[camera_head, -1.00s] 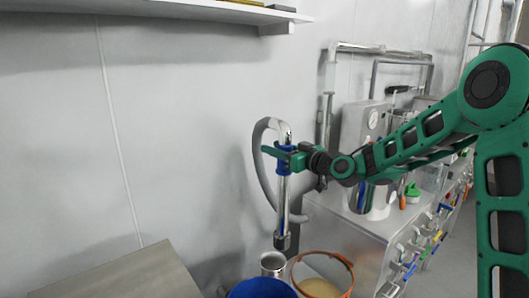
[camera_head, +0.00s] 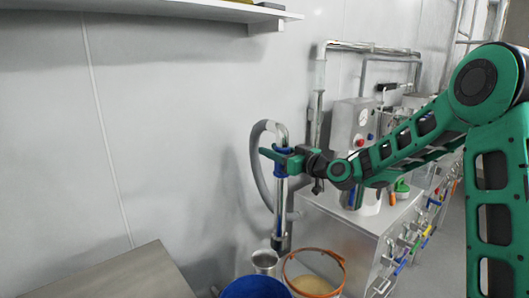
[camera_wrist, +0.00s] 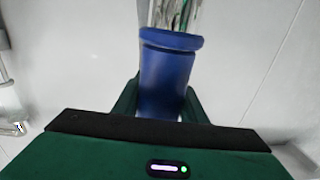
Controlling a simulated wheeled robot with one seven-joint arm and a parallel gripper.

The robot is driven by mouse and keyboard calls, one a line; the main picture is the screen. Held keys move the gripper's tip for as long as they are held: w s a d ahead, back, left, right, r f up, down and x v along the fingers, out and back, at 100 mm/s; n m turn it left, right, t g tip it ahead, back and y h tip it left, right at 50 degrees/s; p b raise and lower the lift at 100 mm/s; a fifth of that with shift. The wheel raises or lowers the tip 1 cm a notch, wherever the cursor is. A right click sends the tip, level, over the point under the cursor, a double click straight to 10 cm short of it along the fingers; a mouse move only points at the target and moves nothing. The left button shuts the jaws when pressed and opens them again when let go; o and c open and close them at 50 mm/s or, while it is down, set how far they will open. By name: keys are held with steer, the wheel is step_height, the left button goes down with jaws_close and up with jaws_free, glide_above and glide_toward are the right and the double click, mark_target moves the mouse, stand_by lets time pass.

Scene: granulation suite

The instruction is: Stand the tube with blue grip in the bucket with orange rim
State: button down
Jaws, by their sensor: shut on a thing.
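The metal tube (camera_head: 280,205) with the blue grip hangs upright in the head view, with a grey hose looping from its top. My gripper (camera_head: 283,158) is shut on the blue grip, which fills the middle of the wrist view (camera_wrist: 168,80). The bucket with orange rim (camera_head: 316,251) stands low in the head view, to the right of the tube's lower end, with pale beige contents. The tube's lower end appears to the left of this bucket's rim and above a metal container; whether it touches anything I cannot tell.
A blue bucket (camera_head: 257,287) and a small metal container (camera_head: 264,260) stand close left of the orange-rimmed bucket. A steel cabinet (camera_head: 345,232) with coloured handles is at the right. A table (camera_head: 110,279) is at the lower left, a shelf (camera_head: 180,10) above.

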steer(key=shift+d+f+m+t+h, duration=1.35)
steer(key=shift+d+h, duration=0.55)
steer(key=shift+d, duration=5.5)
step_height(320, 180, down, 30)
steer(key=shift+s+r, duration=0.15)
steer(key=shift+s, duration=0.2)
steer(key=c, duration=1)
jaws_free()
steer(key=v, duration=1)
steer(key=shift+s+d+r, duration=0.15)
steer(key=shift+s+d, duration=0.1)
steer(key=shift+s, duration=0.05)
